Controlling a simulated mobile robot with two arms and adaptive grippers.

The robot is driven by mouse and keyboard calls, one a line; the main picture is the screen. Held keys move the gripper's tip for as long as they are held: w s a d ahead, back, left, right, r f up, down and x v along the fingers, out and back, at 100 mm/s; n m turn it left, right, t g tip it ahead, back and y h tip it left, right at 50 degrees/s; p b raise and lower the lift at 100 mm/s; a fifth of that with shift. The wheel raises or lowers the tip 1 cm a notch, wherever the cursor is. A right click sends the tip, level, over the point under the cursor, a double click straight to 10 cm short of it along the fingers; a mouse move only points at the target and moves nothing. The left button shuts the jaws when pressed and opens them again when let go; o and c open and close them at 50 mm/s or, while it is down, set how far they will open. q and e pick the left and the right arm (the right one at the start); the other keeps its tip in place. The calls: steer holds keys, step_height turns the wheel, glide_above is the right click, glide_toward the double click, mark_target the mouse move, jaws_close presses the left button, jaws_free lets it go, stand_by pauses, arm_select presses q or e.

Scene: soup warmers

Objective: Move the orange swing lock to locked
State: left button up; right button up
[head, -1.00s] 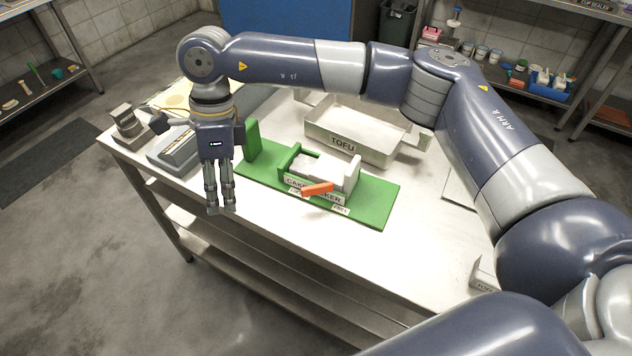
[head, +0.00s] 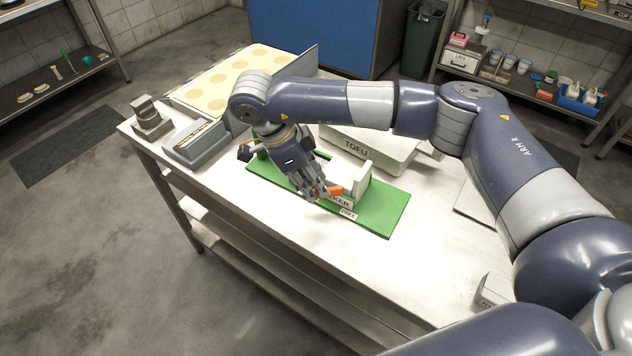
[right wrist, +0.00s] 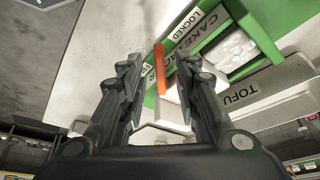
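The orange swing lock (head: 335,190) is a short bar on the front of the green cake maker (head: 384,218). In the right wrist view the orange bar (right wrist: 160,70) lies between my two finger tips with space on both sides, near the LOCKED label (right wrist: 187,23). The FREE label (head: 348,214) shows at the lower front of the cake maker. My right gripper (head: 319,193) is open, pointing down beside the bar and hiding its left part; in the right wrist view the gripper (right wrist: 158,68) holds nothing. My left gripper is not in view.
The TOFU tray (head: 372,150) stands just behind the cake maker, partly under my right arm. A grey block tool (head: 196,142) and a small device (head: 147,115) stand at the table's left.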

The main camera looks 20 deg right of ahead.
steer(key=shift+x, duration=0.95)
steer(key=shift+c, duration=0.6)
jaws_close()
steer(key=shift+w+d+f+m+g+b, duration=0.1)
steer(key=shift+w+f+m+g+b, duration=0.15)
steer(key=shift+m+b, duration=0.4)
steer(key=shift+w+f+m+g+b, duration=0.15)
steer(key=shift+w+m+b, duration=0.15)
steer(key=shift+m+b, duration=0.3)
steer(key=shift+w+d+r+m+g+y+b, duration=0.15)
steer(key=shift+w+m+y+b, duration=0.1)
steer(key=shift+m, duration=0.3)
steer(key=shift+w+d+r+m+g+y+b, duration=0.15)
steer(key=shift+w+m+b, duration=0.1)
steer(key=shift+m, duration=0.25)
steer(key=shift+w+r+m, duration=0.1)
steer(key=shift+m, duration=0.4)
steer(key=shift+g, duration=0.3)
